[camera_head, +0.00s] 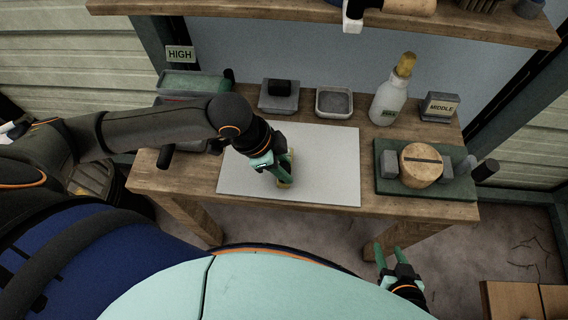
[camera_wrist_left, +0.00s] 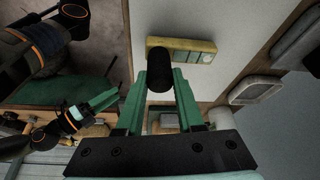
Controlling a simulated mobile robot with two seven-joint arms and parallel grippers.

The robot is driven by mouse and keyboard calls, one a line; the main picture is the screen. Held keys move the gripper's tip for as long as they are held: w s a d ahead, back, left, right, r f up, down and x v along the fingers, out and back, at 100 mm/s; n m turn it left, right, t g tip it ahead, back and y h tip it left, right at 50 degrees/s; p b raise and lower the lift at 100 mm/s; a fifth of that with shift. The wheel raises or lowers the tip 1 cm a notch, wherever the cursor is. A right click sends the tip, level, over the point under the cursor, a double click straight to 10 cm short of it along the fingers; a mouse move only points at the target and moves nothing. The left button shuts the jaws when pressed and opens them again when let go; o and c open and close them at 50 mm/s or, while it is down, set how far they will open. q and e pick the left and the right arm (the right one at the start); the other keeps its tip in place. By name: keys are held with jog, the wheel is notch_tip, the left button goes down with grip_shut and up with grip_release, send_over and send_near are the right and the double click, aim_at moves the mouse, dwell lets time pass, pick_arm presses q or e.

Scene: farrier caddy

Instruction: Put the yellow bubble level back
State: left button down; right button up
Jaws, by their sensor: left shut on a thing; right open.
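The yellow bubble level (camera_wrist_left: 200,46) shows in the left wrist view as a yellow bar with greenish windows and a pale round spot, over the white board. A black cylindrical grip (camera_wrist_left: 158,68) stands up from near one end of it, and my left gripper (camera_wrist_left: 159,88) is shut on this grip. In the head view my left gripper (camera_head: 284,168) is over the middle of the white board (camera_head: 325,165); only a little yellow of the level (camera_head: 286,184) shows beneath. I cannot tell whether the level touches the board. My right gripper (camera_head: 390,257) is open and empty, in front of the table.
A green mat (camera_head: 440,186) with a round wooden block (camera_head: 421,164) lies at right. A shelf (camera_head: 470,27) overhangs the back.

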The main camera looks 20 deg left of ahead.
pick_arm(q)
jog(key=shift+f, duration=0.5)
jog(key=shift+c, duration=2.3)
grip_release()
jog(key=shift+f, duration=0.1)
jog(key=p+v, duration=0.1)
jog(key=v, duration=1.1)
jog(key=shift+r, duration=0.25)
jog(key=shift+s+a, duration=0.1)
jog(key=shift+s, duration=0.05)
